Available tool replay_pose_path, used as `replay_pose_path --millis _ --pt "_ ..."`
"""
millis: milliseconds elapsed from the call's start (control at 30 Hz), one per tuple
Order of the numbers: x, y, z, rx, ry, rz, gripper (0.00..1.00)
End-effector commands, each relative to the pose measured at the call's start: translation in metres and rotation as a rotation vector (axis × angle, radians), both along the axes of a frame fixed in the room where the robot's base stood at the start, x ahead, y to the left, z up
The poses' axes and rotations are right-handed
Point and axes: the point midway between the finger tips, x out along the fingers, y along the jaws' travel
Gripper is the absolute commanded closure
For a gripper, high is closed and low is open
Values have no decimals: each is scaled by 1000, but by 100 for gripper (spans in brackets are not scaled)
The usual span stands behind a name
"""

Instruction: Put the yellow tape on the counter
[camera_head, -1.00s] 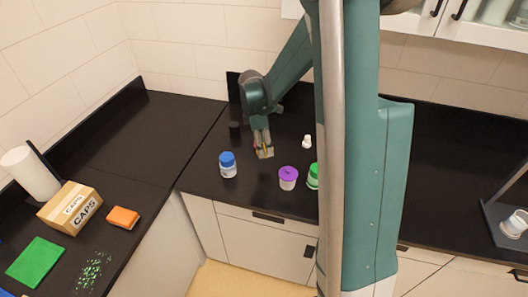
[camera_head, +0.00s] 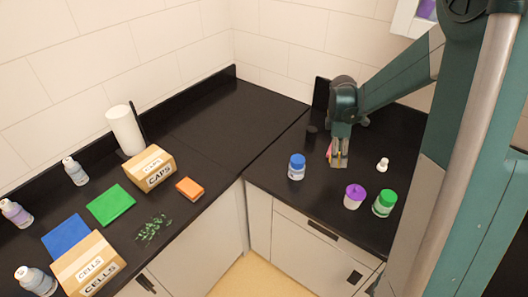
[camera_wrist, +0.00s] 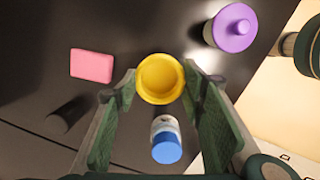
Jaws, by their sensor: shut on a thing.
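The yellow tape (camera_wrist: 160,78), a round yellow ring, sits between the tips of my gripper's two green-padded fingers in the wrist view. My gripper (camera_wrist: 160,72) is shut on it. In the head view my gripper (camera_head: 338,162) points down over the right-hand black counter (camera_head: 275,180), behind and to the right of the blue-capped bottle (camera_head: 297,168). The tape is small there, and its exact height above the counter is hard to tell.
A purple-lidded jar (camera_head: 354,197), a green-lidded jar (camera_head: 384,203) and a small white item (camera_head: 383,164) stand right of my gripper. A pink block (camera_wrist: 92,65) is close by. Boxes, bottles and an orange block (camera_head: 190,189) are on the left counter, whose back is clear.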

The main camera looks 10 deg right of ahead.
Motion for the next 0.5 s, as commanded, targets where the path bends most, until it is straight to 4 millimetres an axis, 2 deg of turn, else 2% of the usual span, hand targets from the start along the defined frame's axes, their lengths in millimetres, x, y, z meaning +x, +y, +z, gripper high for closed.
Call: replay_pose_path --millis 500 --pt "0 0 5 0 0 0 72"
